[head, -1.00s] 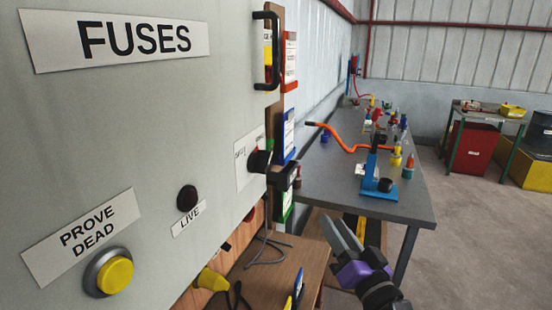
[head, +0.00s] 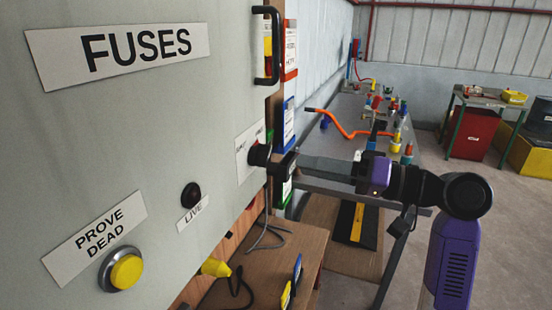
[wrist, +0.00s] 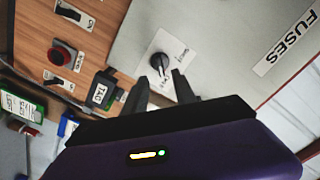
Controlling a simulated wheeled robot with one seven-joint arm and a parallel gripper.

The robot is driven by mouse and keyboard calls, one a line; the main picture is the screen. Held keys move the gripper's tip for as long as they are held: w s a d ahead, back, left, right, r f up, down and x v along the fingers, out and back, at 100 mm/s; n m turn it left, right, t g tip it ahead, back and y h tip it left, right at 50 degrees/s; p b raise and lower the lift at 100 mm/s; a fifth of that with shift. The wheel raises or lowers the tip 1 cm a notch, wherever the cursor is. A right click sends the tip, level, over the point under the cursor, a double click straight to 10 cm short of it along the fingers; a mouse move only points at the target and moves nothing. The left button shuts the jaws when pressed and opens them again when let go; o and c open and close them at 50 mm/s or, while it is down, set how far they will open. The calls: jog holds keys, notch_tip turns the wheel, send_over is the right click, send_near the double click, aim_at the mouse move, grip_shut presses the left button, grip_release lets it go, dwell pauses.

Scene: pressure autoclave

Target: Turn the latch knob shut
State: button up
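The latch knob (head: 259,155) is a small black knob on a white label near the right edge of the grey FUSES door. The label's text is too small to read.
A black box marked TAG (wrist: 103,90) sits close beside the fingers. A black door handle (head: 268,46) stands out above the knob. A yellow button (head: 127,272) is lower left. A workbench (head: 400,186) with an orange-handled tool (head: 345,130) is behind my arm.

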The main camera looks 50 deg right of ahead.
aim_at(268, 159)
jog(key=p+x, duration=0.2)
jog(key=x, duration=0.5)
jog(key=shift+w+a, duration=0.1)
jog(key=shift+w, duration=0.2)
jog(key=shift+c, duration=0.2)
grip_shut()
